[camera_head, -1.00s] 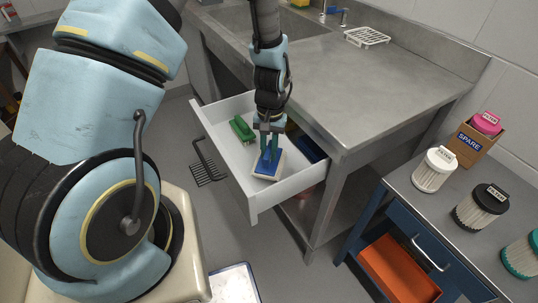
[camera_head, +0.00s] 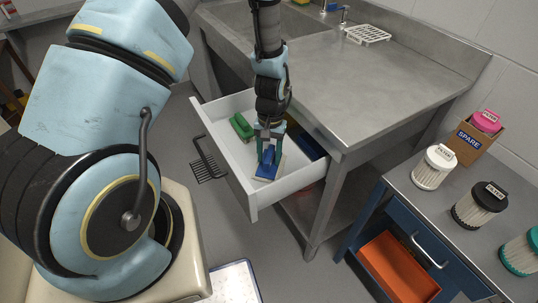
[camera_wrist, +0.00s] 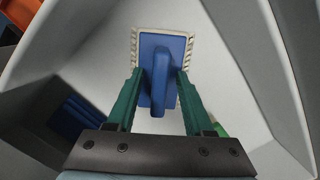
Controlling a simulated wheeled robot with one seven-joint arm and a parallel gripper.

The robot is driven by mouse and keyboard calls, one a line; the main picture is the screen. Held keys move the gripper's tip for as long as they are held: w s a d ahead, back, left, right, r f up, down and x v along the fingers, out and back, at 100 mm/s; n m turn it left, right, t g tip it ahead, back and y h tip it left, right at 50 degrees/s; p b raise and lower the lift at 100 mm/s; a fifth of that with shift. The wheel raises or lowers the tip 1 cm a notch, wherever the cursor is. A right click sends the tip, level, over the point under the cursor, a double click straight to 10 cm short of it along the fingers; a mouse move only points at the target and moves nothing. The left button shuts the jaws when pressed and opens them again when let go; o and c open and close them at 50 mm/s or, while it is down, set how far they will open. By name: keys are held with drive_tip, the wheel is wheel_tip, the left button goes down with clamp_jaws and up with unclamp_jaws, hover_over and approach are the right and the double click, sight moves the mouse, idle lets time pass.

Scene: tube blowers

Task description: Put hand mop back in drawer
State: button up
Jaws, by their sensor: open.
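The hand mop is a blue block with a raised blue handle and a pale fringed pad. It lies in the open white drawer, and I take it to be the blue item (camera_head: 268,170) under my gripper in the head view. In the wrist view the mop (camera_wrist: 161,60) lies flat on the drawer floor. My gripper (camera_head: 268,150) points down into the drawer (camera_head: 262,203). Its green fingers (camera_wrist: 155,95) are open, one on each side of the mop's handle, and do not visibly press on it.
A green brush (camera_head: 241,127) lies in the drawer to the left of the mop, and a dark blue item (camera_head: 306,143) lies to its right. The steel counter (camera_head: 350,90) is above. A blue cabinet with an orange drawer (camera_head: 398,268) stands at the right.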

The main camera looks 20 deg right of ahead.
sight(270, 150)
drive_tip(key=shift+r, duration=0.1)
wheel_tip(270, 150, up, 12)
drive_tip(key=w+b, duration=0.1)
drive_tip(key=b, duration=0.1)
drive_tip(key=shift+d+b, duration=0.3)
drive_tip(key=shift+d, duration=0.05)
drive_tip(key=a+r+n+t, duration=0.1)
drive_tip(key=a+r, duration=0.4)
drive_tip(key=a, duration=0.8)
drive_tip(key=a+r+n+t+h, duration=0.1)
drive_tip(key=a+r+n, duration=0.3)
drive_tip(key=a, duration=0.9)
wheel_tip(270, 150, up, 2)
drive_tip(key=shift+w+r+n+t, duration=0.2)
drive_tip(key=shift+n+t, duration=0.1)
drive_tip(key=shift+t, duration=0.1)
